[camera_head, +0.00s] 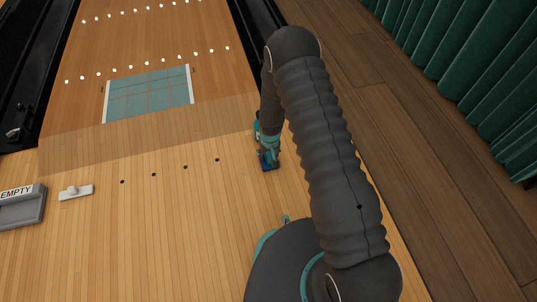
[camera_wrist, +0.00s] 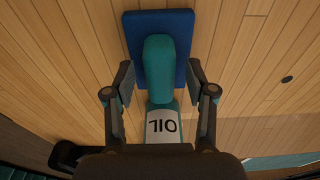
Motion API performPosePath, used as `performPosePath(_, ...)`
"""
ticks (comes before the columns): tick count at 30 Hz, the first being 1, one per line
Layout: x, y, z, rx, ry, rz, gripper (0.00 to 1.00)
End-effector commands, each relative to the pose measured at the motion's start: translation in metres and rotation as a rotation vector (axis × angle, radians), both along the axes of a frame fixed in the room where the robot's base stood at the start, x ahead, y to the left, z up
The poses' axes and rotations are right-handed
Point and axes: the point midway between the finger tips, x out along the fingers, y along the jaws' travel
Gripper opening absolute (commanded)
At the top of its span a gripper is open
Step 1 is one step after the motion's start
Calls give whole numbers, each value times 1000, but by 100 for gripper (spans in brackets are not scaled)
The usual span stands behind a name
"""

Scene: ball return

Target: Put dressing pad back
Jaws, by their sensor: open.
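The dressing pad is a blue rectangular pad (camera_wrist: 187,20) with a teal body and a white label reading OIL (camera_wrist: 163,126). In the wrist view it lies between the fingers of my gripper (camera_wrist: 160,84), which is open, with one finger on each side of the teal part. A gap shows between each finger and the teal part. In the head view the blue pad (camera_head: 269,167) is at the lane's right edge, below my gripper (camera_head: 264,145); my arm hides part of it.
A grey tray labelled EMPTY (camera_head: 38,212) stands at the far left, with a pale knobbed block (camera_head: 76,193) next to it. A teal patch with white ends (camera_head: 150,95) lies on the lane ahead. The lane between is clear. Green curtains (camera_head: 470,60) hang at right.

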Motion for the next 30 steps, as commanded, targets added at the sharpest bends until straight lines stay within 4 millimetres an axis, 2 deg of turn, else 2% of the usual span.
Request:
performPosePath(6, -4, -1, 46, 1, -4, 0, 56)
performPosePath(13, -9, -3, 87, 1, -3, 0, 56)
performPosePath(18, -11, -3, 104, 1, -2, 0, 56)
performPosePath(26, -12, -4, 112, 1, -2, -1, 56)
performPosePath(29, -10, -7, 126, 3, -11, -6, 56)
performPosePath(30, -7, -8, 137, 5, -18, -10, 56)
